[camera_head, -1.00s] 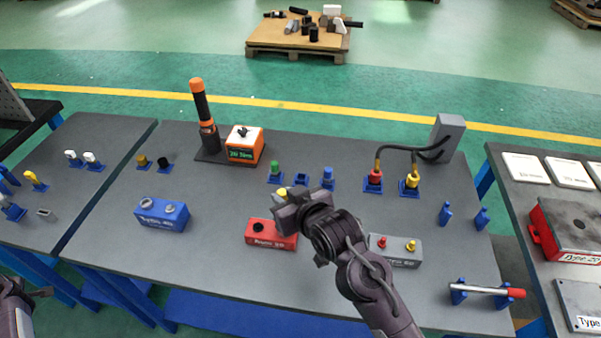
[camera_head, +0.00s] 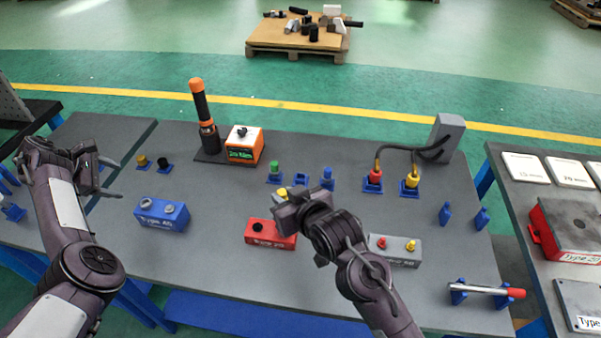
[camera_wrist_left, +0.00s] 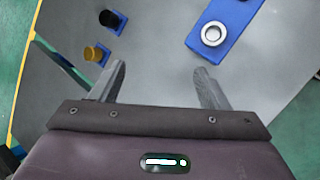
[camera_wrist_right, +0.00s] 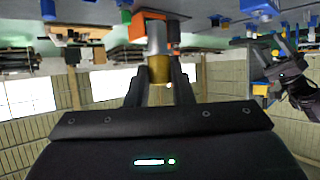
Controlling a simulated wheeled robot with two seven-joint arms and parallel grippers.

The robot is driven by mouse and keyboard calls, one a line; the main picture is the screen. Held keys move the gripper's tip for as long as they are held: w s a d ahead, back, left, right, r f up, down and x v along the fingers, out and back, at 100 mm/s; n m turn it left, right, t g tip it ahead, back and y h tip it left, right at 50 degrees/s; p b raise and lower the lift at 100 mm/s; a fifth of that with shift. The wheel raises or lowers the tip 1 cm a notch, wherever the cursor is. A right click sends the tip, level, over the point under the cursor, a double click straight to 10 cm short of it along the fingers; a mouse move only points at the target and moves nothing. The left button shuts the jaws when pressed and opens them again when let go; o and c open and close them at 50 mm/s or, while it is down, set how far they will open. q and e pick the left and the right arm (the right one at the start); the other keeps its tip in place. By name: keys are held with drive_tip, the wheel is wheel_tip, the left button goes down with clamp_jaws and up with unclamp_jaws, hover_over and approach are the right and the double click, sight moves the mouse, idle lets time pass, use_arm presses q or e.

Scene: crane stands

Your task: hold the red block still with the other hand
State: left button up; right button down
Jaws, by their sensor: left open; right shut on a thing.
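The red block (camera_head: 270,236) lies on the main table, with a dark round hole at its left end. My right gripper (camera_head: 283,201) is above its far edge in the head view and hides part of that side. In the right wrist view my right gripper (camera_wrist_right: 160,72) is shut on a silver and yellow cylindrical part (camera_wrist_right: 158,62); its yellow end also shows in the head view (camera_head: 281,191). My left gripper (camera_head: 112,178) is open and empty above the table's left part, well left of the red block. The left wrist view shows its fingers apart (camera_wrist_left: 160,75).
A blue block (camera_head: 162,215) lies between my left gripper and the red block. A grey block (camera_head: 396,250) stands right of the red one. Behind are small blue holders (camera_head: 301,179) and an orange tester (camera_head: 244,146). Bare tabletop lies between the blue and red blocks.

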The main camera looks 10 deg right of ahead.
sight(247, 228)
use_arm(q)
drive_tip(key=d+f+g+h, duration=0.1)
drive_tip(key=d, duration=0.3)
drive_tip(key=s+d+m+g+h, duration=0.1)
drive_tip(key=d, duration=0.3)
drive_tip(key=s+d+f+m+g+h, duration=0.1)
drive_tip(key=d, duration=0.4)
drive_tip(key=shift+s+d+f, duration=0.1)
drive_tip(key=shift+s+f, duration=0.1)
drive_tip(key=shift+f, duration=0.1)
drive_tip(key=s+d+f+m+g+h, duration=0.1)
drive_tip(key=s+d, duration=0.1)
drive_tip(key=d, duration=0.2)
drive_tip(key=s+d+f+g+h, duration=0.1)
drive_tip(key=s+d+g, duration=0.1)
drive_tip(key=d, duration=0.3)
drive_tip(key=s+d+f+m+g+h, duration=0.1)
drive_tip(key=s+d, duration=0.2)
drive_tip(key=d, duration=0.1)
drive_tip(key=shift+d+f+m+g, duration=0.2)
drive_tip(key=shift+f+m+g, duration=0.1)
drive_tip(key=shift+g, duration=0.1)
drive_tip(key=shift+s+d+f, duration=0.25)
drive_tip(key=shift+d, duration=0.2)
drive_tip(key=shift+x, duration=4.05)
drive_tip(key=c, duration=1)
drive_tip(key=shift+r, duration=0.1)
